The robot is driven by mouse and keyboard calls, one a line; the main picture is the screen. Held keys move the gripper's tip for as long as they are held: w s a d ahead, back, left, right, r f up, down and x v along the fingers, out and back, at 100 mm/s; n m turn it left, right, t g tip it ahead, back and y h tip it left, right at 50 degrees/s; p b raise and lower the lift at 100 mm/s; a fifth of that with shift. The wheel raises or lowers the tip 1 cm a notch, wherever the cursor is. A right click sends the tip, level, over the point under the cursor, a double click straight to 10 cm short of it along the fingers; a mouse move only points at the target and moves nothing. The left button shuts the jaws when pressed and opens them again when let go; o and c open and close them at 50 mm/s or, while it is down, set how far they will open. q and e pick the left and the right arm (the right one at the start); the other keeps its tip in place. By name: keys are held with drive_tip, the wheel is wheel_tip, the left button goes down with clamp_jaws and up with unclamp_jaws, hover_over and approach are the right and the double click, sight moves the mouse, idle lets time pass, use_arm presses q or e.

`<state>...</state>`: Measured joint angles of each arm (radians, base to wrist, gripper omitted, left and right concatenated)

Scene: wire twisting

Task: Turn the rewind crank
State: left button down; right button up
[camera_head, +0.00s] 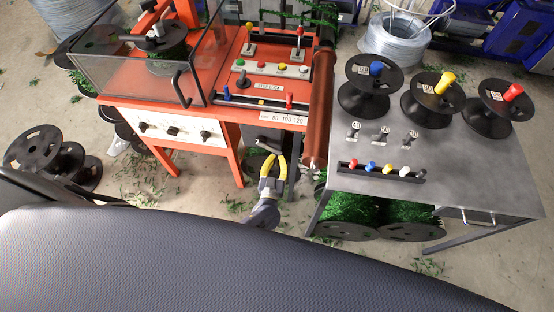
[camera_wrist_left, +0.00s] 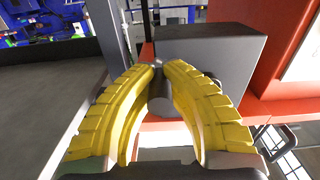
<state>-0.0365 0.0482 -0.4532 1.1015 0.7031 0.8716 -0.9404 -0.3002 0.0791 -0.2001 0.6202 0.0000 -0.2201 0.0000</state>
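My left gripper (camera_head: 275,157) has yellow ribbed fingers and is in front of the red machine (camera_head: 220,115), just below a dark box on its front. In the left wrist view, the fingertips of this gripper (camera_wrist_left: 162,66) come close together around a grey cylindrical handle (camera_wrist_left: 160,104), which appears to be the rewind crank's. The fingers look closed on it. The dark box (camera_wrist_left: 222,52) stands just beyond the fingertips. The rest of the crank is mostly hidden by the fingers and box. My right gripper is not in view.
A grey table (camera_head: 450,170) with black spools and coloured handles stands close on the right. A red-brown roller (camera_head: 319,110) lies between machine and table. A clear guard (camera_head: 145,80) covers the machine's left part. Green scraps litter the floor.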

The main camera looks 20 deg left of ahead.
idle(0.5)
use_arm(q)
drive_tip(key=shift+s+a+f+m, duration=0.1)
drive_tip(key=shift+a+f+m, duration=0.2)
drive_tip(key=shift+m, duration=0.25)
drive_tip(key=shift+s+a+f+m, duration=0.1)
drive_tip(key=shift+a+f+m, duration=0.05)
drive_tip(key=shift+f+m, duration=0.35)
drive_tip(key=s+a+f+m, duration=0.1)
drive_tip(key=a+f+m, duration=0.1)
drive_tip(key=a+m, duration=0.7)
drive_tip(key=shift+m, duration=2.35)
drive_tip(key=shift+a, duration=0.2)
drive_tip(key=c, duration=1.3)
unclamp_jaws()
drive_tip(key=shift+r, duration=0.1)
drive_tip(key=shift+o, duration=0.2)
drive_tip(key=s+d, duration=0.1)
drive_tip(key=s, duration=1.1)
drive_tip(key=shift+d, duration=0.25)
